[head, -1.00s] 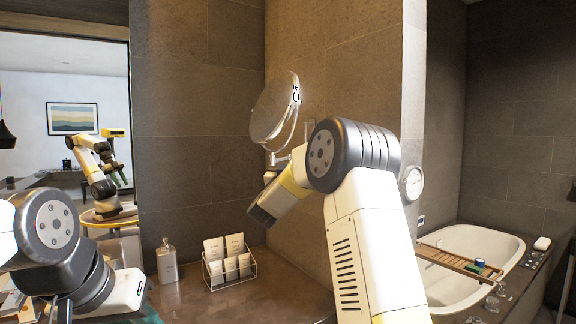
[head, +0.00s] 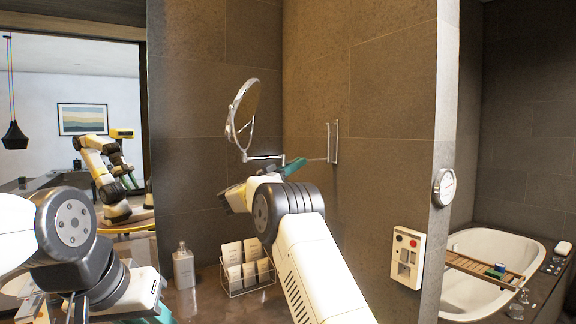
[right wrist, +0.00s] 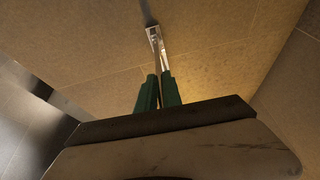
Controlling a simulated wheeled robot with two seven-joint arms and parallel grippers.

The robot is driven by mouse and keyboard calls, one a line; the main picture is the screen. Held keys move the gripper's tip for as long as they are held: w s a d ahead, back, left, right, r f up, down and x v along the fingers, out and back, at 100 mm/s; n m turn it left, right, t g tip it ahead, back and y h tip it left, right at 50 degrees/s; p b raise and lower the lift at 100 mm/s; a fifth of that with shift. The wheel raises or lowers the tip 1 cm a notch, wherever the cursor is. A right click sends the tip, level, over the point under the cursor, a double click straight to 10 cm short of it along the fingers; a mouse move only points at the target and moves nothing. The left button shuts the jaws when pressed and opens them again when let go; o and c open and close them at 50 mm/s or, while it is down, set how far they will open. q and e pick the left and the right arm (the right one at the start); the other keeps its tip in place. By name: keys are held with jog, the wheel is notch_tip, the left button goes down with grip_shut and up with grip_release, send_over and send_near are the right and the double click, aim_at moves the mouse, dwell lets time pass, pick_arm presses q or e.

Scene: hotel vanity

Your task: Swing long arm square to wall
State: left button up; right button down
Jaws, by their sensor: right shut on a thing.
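The round vanity mirror (head: 243,110) stands out from the corner on a long chrome arm (head: 317,160), which runs to an upright wall bracket (head: 333,143) on the tiled wall. My right gripper (head: 294,164) is at the arm, between mirror and bracket, with its teal fingers partly hidden by my wrist. In the right wrist view the fingers (right wrist: 158,90) are close together on the chrome arm (right wrist: 164,60), which leads to the bracket (right wrist: 154,33). My left gripper (head: 160,312) is low at the left; its fingertips are mostly hidden.
A soap bottle (head: 184,267) and a wire rack of cards (head: 247,272) stand on the counter below. A white wall box (head: 407,257) and a round dial (head: 444,187) are on the wall at right. A bathtub (head: 468,290) lies beyond.

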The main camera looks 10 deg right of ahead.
jog(key=shift+w+a, duration=0.1)
dwell(0.3)
jog(key=c, duration=1.5)
grip_release()
jog(key=v, duration=0.7)
jog(key=shift+a+f, duration=0.2)
jog(key=shift+a, duration=0.15)
